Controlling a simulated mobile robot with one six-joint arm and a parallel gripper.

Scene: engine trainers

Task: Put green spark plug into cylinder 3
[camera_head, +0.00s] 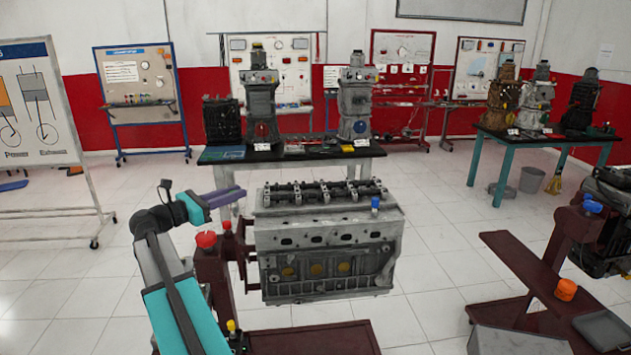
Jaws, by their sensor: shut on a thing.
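The grey engine block (325,255) hangs on a dark red stand in the middle. Several dark oval ports (316,240) line its facing side; no cylinder numbers are readable. A small blue piece (375,203) stands upright at the right of its upper front edge. My gripper (243,193), with purple fingers, is left of the block's top, apart from it and roughly level with it. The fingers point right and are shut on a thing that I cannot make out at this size. No green spark plug can be made out.
The stand's red knob (206,239) rises close to my arm, left of the block. A dark red cart (530,275) with an orange knob stands at right. A bench (225,155) with engines is behind. Open tiled floor lies between block and cart.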

